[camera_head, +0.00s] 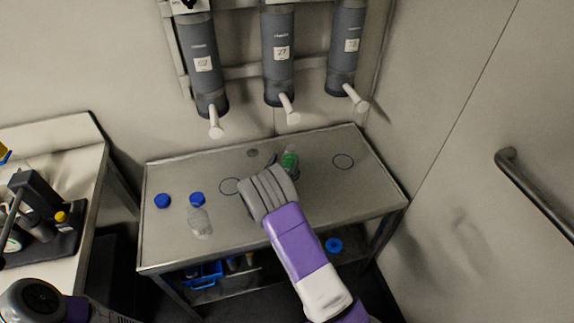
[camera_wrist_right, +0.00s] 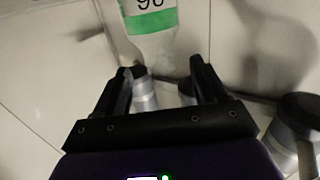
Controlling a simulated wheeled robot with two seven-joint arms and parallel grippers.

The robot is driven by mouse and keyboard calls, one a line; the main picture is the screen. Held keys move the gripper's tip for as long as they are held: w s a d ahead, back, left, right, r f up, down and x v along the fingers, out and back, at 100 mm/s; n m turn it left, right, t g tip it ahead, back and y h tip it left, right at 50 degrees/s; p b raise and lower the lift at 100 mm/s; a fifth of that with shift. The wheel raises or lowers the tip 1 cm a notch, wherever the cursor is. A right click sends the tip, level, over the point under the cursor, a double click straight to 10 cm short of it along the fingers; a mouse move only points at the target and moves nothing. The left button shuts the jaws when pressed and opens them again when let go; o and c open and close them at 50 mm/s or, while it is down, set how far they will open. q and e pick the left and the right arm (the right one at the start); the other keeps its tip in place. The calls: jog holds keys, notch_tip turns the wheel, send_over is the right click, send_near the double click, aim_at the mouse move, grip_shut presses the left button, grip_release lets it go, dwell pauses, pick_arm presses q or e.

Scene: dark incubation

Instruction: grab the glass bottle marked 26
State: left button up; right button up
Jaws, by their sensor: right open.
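A clear glass bottle with a green label (camera_head: 289,158) stands on the metal table, just beyond my right gripper (camera_head: 268,188), which partly hides it in the head view. In the right wrist view this bottle (camera_wrist_right: 150,45) is at the top centre, ahead of the open fingers (camera_wrist_right: 162,72) and roughly in line with the gap between them. The gap is empty. The number on its label is cut by the frame edge, and I cannot read it fully. A second clear bottle with a blue cap (camera_head: 200,218) stands farther left. My left gripper is not in view.
A loose blue cap (camera_head: 162,201) lies on the metal table (camera_head: 240,238). Several grey cylinders with spouts, one marked 27 (camera_head: 280,58), hang on the wall above. A bench (camera_head: 70,140) with dark equipment is at left. The table's right side is clear.

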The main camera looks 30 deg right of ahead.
aim_at(288, 154)
jog(key=shift+w+d+r, duration=0.1)
jog(key=shift+w+d, duration=0.35)
jog(key=shift+d, duration=0.4)
jog(key=b+x, duration=0.1)
jog(key=x, duration=0.3)
jog(key=shift+w+d, duration=0.15)
jog(key=shift+w, duration=0.1)
grip_shut()
jog(key=shift+r, duration=0.1)
